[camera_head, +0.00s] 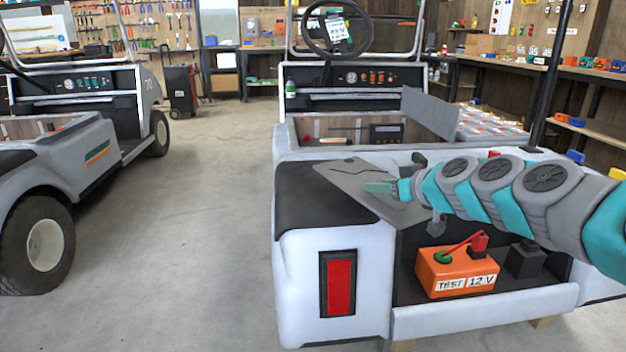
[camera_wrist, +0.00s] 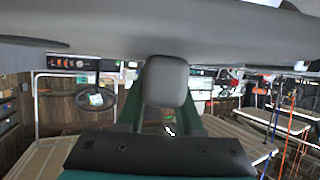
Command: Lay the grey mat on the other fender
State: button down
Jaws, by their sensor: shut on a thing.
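The grey mat (camera_head: 345,177) is a thin flat sheet at the rear of the near cart. It shows over the inner side of the dark-topped left fender (camera_head: 318,205) and reaches toward the middle. My gripper (camera_head: 380,188) comes in from the right with its green fingers at the mat, shut on it. I cannot tell whether the mat rests on the fender or is just above it. In the wrist view, a grey block (camera_wrist: 167,80) sits between the green fingers, below a wide grey surface. The right fender is mostly hidden behind my arm.
An orange test box (camera_head: 455,272) and a dark block (camera_head: 525,260) stand in the rear bay below my arm. A grey panel (camera_head: 430,112) stands up by the seat area. A second cart (camera_head: 75,150) is at left, with clear floor (camera_head: 195,220) between.

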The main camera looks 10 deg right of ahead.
aim_at(358, 191)
jog(key=w+a, duration=0.2)
jog(key=w, duration=0.2)
jog(key=w+a+f, duration=0.1)
jog(key=w+a, duration=0.2)
jog(key=w, duration=0.1)
jog(key=w+a+p, duration=0.1)
jog(key=w+a, duration=0.2)
jog(key=w, duration=0.2)
jog(key=shift+a+f, duration=0.15)
jog(key=shift+f, duration=0.05)
jog(key=shift+w+f, duration=0.1)
jog(key=shift+f, duration=1.65)
jog(key=shift+f, duration=0.15)
jog(key=c, duration=0.6)
grip_release()
jog(key=shift+o, duration=0.2)
jog(key=shift+r, duration=0.25)
jog(key=v, duration=1.2)
jog(key=shift+f, duration=0.1)
